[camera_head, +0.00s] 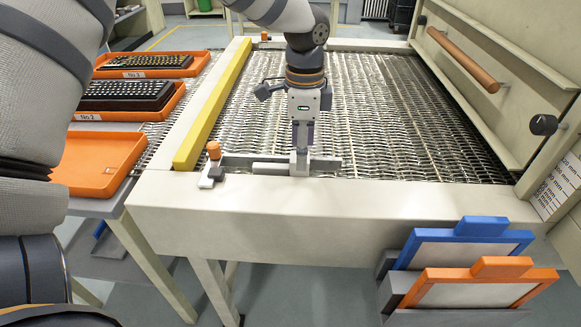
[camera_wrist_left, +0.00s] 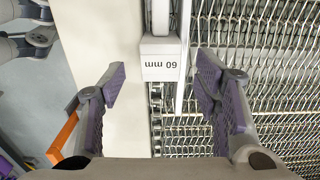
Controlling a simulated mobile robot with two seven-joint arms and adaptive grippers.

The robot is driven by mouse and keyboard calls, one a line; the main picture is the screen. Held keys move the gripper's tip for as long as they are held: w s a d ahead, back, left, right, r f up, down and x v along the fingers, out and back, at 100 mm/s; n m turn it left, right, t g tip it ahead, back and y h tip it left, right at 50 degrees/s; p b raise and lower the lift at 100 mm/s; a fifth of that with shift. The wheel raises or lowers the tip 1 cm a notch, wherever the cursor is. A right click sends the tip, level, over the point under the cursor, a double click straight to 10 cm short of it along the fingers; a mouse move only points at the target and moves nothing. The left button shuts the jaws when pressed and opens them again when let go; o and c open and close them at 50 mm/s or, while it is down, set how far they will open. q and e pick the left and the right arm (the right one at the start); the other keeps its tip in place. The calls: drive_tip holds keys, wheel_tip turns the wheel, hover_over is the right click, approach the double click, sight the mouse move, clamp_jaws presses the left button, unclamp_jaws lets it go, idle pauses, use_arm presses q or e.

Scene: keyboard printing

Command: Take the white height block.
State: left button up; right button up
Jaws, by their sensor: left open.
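The white height block, marked "60 mm" (camera_wrist_left: 162,62), shows upside down in the left wrist view, between the fingertips of my left gripper (camera_wrist_left: 162,80). The fingers are spread with a gap on both sides of it. In the head view my left gripper (camera_head: 302,130) points down over the front of the wire-mesh bed. Directly under it a pale block (camera_head: 300,165) stands by a metal rail (camera_head: 325,165); the gripper partly hides it. I cannot tell how far the fingertips are above the block. My right gripper is not in view.
A yellow bar (camera_head: 215,105) runs along the bed's left side. Left of it are orange trays (camera_head: 100,160), two holding keyboards (camera_head: 125,95). An orange knob (camera_head: 213,149) sits by the rail's left end. The raised lid (camera_head: 480,90) stands right. Blue (camera_head: 475,226) and orange (camera_head: 500,266) frames lean in front.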

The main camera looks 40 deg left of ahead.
use_arm(q)
wheel_tip(320, 180, down, 2)
drive_tip(key=shift+f, duration=0.1)
clamp_jaws()
wheel_tip(320, 180, up, 9)
drive_tip(key=shift+r+p, duration=0.1)
drive_tip(key=shift+p, duration=0.7)
drive_tip(key=shift+r, duration=0.45)
drive_tip(key=c, duration=0.8)
unclamp_jaws()
clamp_jaws()
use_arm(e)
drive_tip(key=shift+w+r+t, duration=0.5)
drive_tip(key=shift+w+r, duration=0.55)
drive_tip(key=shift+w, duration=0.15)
